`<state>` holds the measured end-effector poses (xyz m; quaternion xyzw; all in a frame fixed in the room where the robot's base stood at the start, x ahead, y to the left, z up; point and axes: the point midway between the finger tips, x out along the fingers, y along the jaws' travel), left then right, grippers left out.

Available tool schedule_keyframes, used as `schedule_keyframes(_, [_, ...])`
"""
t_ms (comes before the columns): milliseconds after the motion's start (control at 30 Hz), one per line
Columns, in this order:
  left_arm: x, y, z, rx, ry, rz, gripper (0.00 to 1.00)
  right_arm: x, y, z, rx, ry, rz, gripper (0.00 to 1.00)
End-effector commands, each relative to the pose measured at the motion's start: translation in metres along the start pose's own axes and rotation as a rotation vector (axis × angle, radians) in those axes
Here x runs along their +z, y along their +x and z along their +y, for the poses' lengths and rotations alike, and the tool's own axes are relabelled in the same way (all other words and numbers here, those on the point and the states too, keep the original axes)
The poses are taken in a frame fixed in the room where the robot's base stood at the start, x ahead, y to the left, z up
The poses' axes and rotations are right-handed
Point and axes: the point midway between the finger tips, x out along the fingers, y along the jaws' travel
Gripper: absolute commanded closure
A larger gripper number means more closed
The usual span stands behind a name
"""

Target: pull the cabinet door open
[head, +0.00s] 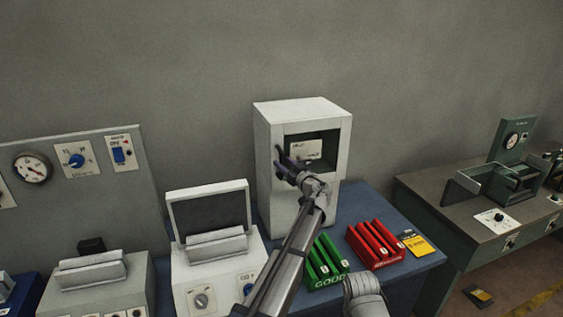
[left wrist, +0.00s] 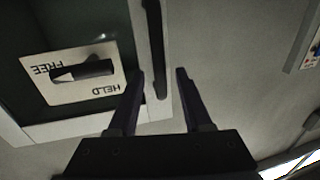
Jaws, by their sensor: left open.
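The white cabinet (head: 291,215) stands at the back of the blue bench. Its front has a dark recess with a pale label plate (head: 306,150). The door looks shut. In the left wrist view the plate (left wrist: 105,92) reads FREE and HELD around a dark lever (left wrist: 82,70). A dark upright handle bar (left wrist: 153,40) runs along the white edge beside the recess. My left gripper (head: 283,160) is open at the cabinet's front left. In the left wrist view its fingertips (left wrist: 160,72) lie either side of the bar's lower part; contact cannot be told. No right gripper fingers show.
Green (head: 324,262) and red (head: 375,244) slotted racks stand on the bench (head: 430,262) right of my left arm. A white device with a raised lid (head: 210,208) stands to the left. Another bench (head: 440,210) is at the right.

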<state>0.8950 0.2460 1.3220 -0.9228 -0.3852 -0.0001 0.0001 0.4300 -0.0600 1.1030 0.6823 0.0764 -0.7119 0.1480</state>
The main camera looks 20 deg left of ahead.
Motion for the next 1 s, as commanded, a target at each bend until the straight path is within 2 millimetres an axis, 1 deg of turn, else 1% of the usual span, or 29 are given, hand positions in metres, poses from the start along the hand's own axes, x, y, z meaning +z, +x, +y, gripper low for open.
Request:
schedule_keyframes(33, [0.000,0.011,0.002,-0.001,0.000,0.000,0.50,0.000,0.000,0.000,0.000,0.000,0.000,1.00])
schedule_keyframes(100, [0.000,0.019,0.002,0.000,0.000,0.000,0.50,0.000,0.000,0.000,0.000,0.000,0.000,1.00])
schedule_keyframes(200, [0.000,0.026,0.001,-0.001,0.000,0.000,0.50,0.000,0.000,0.000,0.000,0.000,0.000,1.00])
schedule_keyframes(433, [0.000,0.026,0.000,0.001,0.000,0.000,0.50,0.000,0.000,0.000,0.000,0.000,0.000,1.00])
schedule_keyframes(467, [0.000,0.026,0.000,0.001,0.000,0.000,0.52,0.000,0.000,0.000,0.000,0.000,0.000,1.00])
schedule_keyframes(800, [0.000,0.026,0.000,0.001,0.000,-0.001,0.90,0.000,0.000,0.000,0.000,0.000,0.000,1.00])
schedule_keyframes(900, [0.000,0.026,0.000,0.001,0.000,0.000,1.00,0.000,0.000,0.000,0.000,0.000,0.000,1.00])
schedule_keyframes(1000, [0.000,0.026,0.000,0.000,0.000,0.000,1.00,0.000,0.000,0.000,0.000,0.000,0.000,1.00])
